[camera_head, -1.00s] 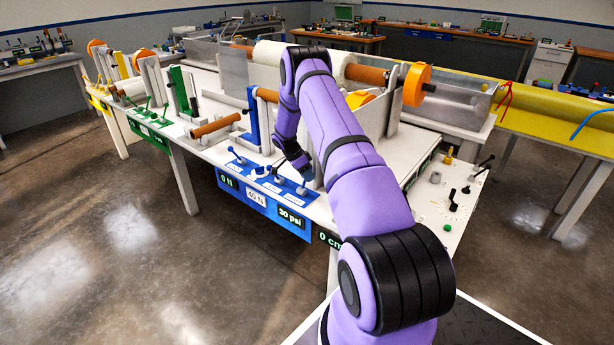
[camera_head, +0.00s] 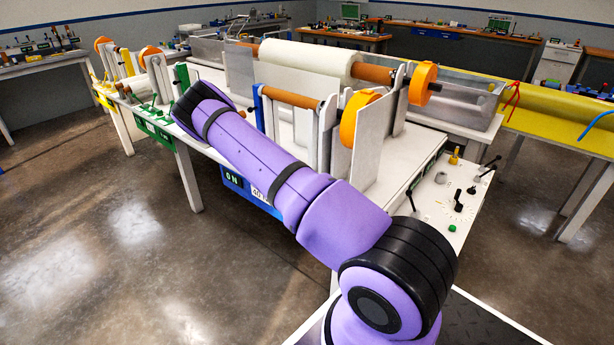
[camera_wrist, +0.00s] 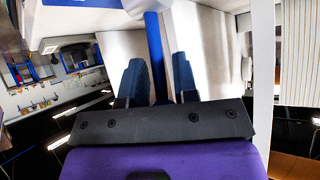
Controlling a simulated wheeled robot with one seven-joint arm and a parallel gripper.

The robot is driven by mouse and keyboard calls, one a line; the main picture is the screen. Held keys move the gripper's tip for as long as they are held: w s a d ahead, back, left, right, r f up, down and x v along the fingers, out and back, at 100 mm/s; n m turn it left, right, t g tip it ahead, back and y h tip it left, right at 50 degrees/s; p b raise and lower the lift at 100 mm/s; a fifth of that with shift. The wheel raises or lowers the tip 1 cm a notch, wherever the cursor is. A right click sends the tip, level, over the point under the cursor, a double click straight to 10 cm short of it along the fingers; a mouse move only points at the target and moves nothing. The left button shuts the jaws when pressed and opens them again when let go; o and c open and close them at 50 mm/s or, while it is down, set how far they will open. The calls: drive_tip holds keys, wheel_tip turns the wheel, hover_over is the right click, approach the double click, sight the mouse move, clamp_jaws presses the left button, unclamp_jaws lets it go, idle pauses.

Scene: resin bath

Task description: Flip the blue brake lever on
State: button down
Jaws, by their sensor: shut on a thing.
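In the wrist view my gripper (camera_wrist: 158,68) has its two dark fingers on either side of a long blue bar (camera_wrist: 155,50). It is shut on this bar, which runs upward past the fingertips. I cannot tell from its shape whether the bar is the blue brake lever. In the head view my purple arm hides the gripper and most of the blue control panel (camera_head: 265,207). A blue upright (camera_head: 257,108) stands on the white bench just beyond the arm. No separate brake lever can be made out.
White upright plates (camera_head: 372,145) with an orange wheel (camera_head: 360,117) stand right of the blue upright. A large white roll (camera_head: 308,62) is behind. A side panel (camera_head: 452,195) with knobs and small levers is at the right. The floor in front is clear.

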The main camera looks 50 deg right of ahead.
drive_tip(key=shift+a+f+m+g+h, duration=0.2)
drive_tip(key=shift+a+m+h, duration=0.15)
drive_tip(key=shift+a+h, duration=0.5)
drive_tip(key=shift+a+f+m+g+h, duration=0.15)
drive_tip(key=shift+a+m+h, duration=0.25)
drive_tip(key=shift+h, duration=0.75)
drive_tip(key=shift+a+f, duration=0.1)
drive_tip(key=c, duration=1.2)
unclamp_jaws()
drive_tip(key=shift+s, duration=0.1)
drive_tip(key=shift+o, duration=0.2)
drive_tip(key=v, duration=1)
drive_tip(key=shift+a, duration=0.45)
